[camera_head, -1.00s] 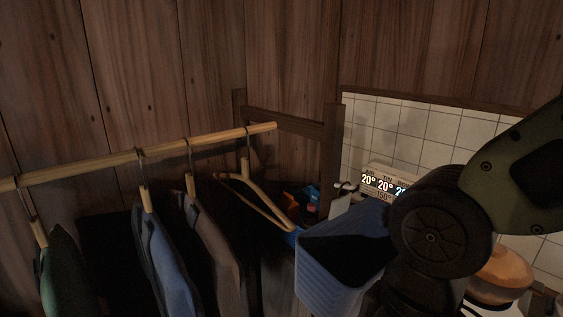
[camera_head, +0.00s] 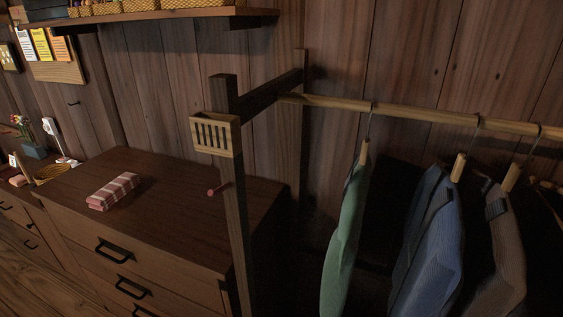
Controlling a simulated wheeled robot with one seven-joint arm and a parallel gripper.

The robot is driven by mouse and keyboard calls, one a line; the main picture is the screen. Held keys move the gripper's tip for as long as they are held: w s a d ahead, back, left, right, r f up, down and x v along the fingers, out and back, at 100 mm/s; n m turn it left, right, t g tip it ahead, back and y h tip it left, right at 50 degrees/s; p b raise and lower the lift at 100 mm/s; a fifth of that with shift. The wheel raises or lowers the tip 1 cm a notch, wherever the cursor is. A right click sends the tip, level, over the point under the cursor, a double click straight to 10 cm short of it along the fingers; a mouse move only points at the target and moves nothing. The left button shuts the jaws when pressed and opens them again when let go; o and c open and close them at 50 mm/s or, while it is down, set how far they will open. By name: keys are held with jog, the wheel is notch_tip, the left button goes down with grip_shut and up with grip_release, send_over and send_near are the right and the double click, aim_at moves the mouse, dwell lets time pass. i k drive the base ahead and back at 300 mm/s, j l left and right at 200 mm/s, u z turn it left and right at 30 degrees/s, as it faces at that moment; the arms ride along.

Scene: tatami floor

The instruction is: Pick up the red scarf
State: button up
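A folded red cloth with pale stripes (camera_head: 114,191) lies flat on top of a dark wooden dresser (camera_head: 190,215), towards its left side. It is the only thing in view that looks like the red scarf; I cannot tell for sure that it is one. Nothing covers it. My gripper and arm are not in this view.
A clothes rack (camera_head: 233,190) with a small slatted box (camera_head: 215,135) and a peg stands at the dresser's right. Green (camera_head: 345,235), blue (camera_head: 430,240) and brown garments hang from its rail (camera_head: 410,112). A shelf (camera_head: 150,15) juts out above. The dresser top around the cloth is clear.

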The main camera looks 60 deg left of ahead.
aim_at(107, 196)
jog(key=u, duration=2.9)
jog(key=z, duration=0.55)
jog(key=i+j+z, duration=0.15)
jog(key=j+z, duration=0.25)
jog(key=i+j+z, duration=0.1)
jog(key=z, duration=0.25)
jog(key=j+z, duration=0.55)
jog(key=j, duration=0.55)
jog(key=j+z, duration=0.15)
jog(key=j, duration=0.55)
jog(key=k+j+z, duration=0.1)
jog(key=j, duration=0.55)
jog(key=j+z, duration=0.15)
jog(key=j, duration=0.55)
jog(key=k+j, duration=0.1)
jog(key=j, duration=0.3)
jog(key=k+j, duration=0.1)
jog(key=j, duration=0.3)
